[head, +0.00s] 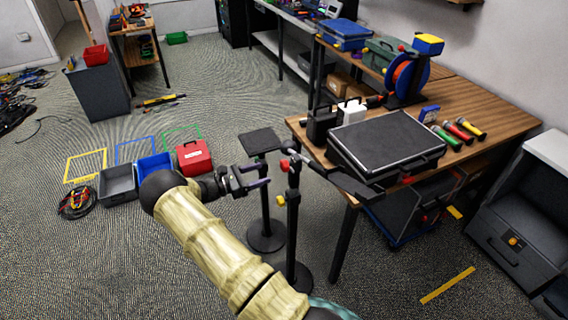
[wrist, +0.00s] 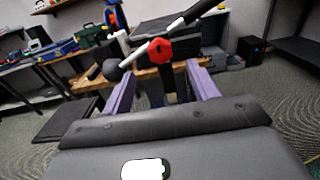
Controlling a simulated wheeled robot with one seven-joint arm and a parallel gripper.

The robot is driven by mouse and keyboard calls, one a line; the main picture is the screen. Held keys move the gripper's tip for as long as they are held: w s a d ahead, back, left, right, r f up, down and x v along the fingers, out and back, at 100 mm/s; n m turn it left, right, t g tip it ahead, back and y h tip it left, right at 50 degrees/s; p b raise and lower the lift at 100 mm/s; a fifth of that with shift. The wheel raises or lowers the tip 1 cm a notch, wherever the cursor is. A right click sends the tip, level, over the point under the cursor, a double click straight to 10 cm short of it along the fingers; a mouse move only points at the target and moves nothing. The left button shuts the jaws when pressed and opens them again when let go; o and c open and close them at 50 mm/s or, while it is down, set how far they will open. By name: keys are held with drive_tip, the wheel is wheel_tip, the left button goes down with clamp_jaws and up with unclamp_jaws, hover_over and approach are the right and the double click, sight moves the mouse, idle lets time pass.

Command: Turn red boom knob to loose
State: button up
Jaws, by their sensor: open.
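The red boom knob (head: 285,165) sits at the head of a black stand (head: 292,225) in front of the workbench. In the wrist view the red knob (wrist: 160,50) looks roughly six-sided. A boom (wrist: 135,56) with a black ball at its lower left end slants past it. My gripper (head: 262,176) is left of the knob in the head view, its purple fingers apart. In the wrist view my open gripper (wrist: 158,72) has the knob ahead, centred and slightly above the fingertips. Nothing is between the fingers. I cannot read any marking for the knob's setting.
A second stand with a square black plate (head: 260,142) stands close behind my gripper. The wooden workbench (head: 480,80) to the right bears a black case (head: 385,140). Bins and a red box (head: 193,157) stand on the floor at left. A yellow knob (head: 281,200) is lower on the stand.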

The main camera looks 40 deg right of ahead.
sight(284, 166)
drive_tip(key=p+x, duration=0.2)
drive_tip(key=x, duration=0.7)
drive_tip(key=shift+d+p, duration=0.3)
drive_tip(key=c, duration=1)
